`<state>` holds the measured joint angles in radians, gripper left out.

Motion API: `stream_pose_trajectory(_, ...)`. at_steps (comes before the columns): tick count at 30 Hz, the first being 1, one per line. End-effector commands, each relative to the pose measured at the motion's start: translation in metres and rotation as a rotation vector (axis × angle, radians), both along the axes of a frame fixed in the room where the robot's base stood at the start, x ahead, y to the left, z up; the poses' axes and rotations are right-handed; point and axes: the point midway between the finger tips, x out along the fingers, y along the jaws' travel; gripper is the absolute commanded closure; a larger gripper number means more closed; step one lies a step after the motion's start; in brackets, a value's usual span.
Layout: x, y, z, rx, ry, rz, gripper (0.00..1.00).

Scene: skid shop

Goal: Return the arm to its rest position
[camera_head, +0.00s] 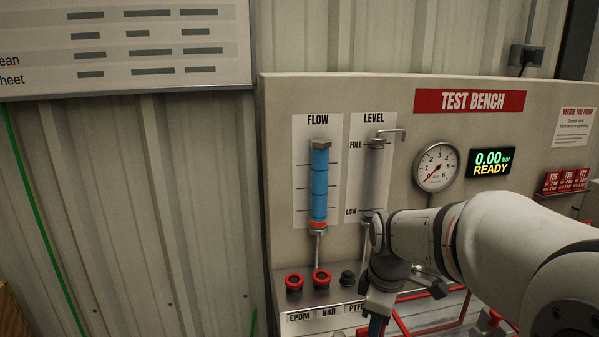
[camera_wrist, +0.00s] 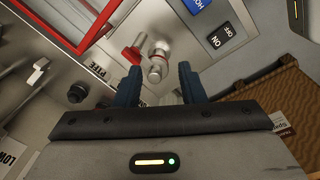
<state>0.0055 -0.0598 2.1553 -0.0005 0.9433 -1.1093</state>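My gripper (camera_wrist: 160,84) shows in the wrist view with its two blue fingers apart and nothing clasped between them. A metal fitting (camera_wrist: 157,68) with a red lever handle (camera_wrist: 135,56) shows between and just beyond the fingertips; I cannot tell how close they are. In the head view my arm reaches in from the right, bent down at the wrist, with my gripper (camera_head: 376,326) at the front of the test bench (camera_head: 400,88). Its fingertips are cut off by the lower edge there.
An ON/OFF switch (camera_wrist: 222,38) and a brown woven surface (camera_wrist: 272,95) show in the wrist view.

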Motion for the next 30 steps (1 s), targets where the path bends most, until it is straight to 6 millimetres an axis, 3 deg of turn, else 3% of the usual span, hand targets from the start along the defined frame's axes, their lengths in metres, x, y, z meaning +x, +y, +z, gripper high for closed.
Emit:
stream_pose_trajectory(6, -0.070, 0.000, 0.018, 0.079, -0.090, -0.530, 0.64)
stream_pose_trajectory(12, -0.116, 0.001, 0.018, 0.164, -0.142, -0.912, 0.64)
stream_pose_trajectory(18, -0.134, 0.001, 0.015, 0.207, -0.158, -1.076, 0.64)
stream_pose_trajectory(30, -0.134, 0.001, 0.014, 0.210, -0.158, -1.089, 0.64)
